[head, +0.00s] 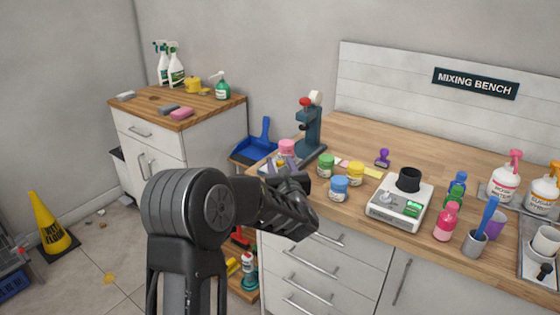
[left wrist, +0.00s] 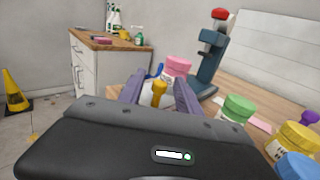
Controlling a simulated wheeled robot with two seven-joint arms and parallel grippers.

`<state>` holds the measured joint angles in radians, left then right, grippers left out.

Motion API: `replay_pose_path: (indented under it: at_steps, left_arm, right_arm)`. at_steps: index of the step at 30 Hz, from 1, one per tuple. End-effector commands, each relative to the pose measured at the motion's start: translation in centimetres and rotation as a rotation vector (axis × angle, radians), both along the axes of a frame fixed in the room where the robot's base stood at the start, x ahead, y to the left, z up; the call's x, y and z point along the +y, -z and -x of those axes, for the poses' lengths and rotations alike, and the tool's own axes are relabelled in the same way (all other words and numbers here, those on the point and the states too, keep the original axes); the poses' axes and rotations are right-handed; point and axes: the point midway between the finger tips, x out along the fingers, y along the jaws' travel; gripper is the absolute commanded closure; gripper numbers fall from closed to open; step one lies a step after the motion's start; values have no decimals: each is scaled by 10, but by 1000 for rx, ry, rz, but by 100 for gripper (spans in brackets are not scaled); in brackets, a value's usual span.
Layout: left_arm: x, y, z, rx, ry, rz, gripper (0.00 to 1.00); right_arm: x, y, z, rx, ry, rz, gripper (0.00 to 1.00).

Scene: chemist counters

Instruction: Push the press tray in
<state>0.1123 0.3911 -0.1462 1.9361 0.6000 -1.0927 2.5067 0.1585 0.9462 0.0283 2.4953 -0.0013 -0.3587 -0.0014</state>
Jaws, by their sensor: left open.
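A dark teal press (head: 312,130) with a red knob stands at the left end of the mixing bench; it also shows in the left wrist view (left wrist: 208,68). A pink-lidded jar (head: 287,147) is in front of it, also in the left wrist view (left wrist: 177,67). My left gripper (head: 281,163) is open at the bench's left front corner. In the left wrist view, a yellow knob (left wrist: 158,93) shows between its fingers, with the jar just beyond. I cannot tell whether the fingers touch the knob. The tray itself is mostly hidden by my gripper. My right gripper is out of view.
Green (head: 326,166), blue (head: 339,188) and yellow (head: 355,174) lidded jars stand right of my gripper. A scale (head: 400,212) with a black cup is further right. A blue dustpan (head: 256,148) is left of the bench. A wet-floor cone (head: 52,225) stands at far left.

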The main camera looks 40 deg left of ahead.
Motion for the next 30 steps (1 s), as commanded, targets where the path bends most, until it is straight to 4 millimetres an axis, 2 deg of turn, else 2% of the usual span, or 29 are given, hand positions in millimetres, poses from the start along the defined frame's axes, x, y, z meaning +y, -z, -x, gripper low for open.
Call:
replay_pose_path:
  at_steps: [10, 25, 30]
  left_arm:
    - [4, 0, -4, -1, 0, 1, 59]
    - [4, 0, -4, -1, 0, 1, 100]
    - [4, 0, -4, -1, 0, 1, 100]
  right_arm:
    - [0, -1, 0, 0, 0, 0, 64]
    - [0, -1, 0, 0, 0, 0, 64]
    - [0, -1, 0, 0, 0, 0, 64]
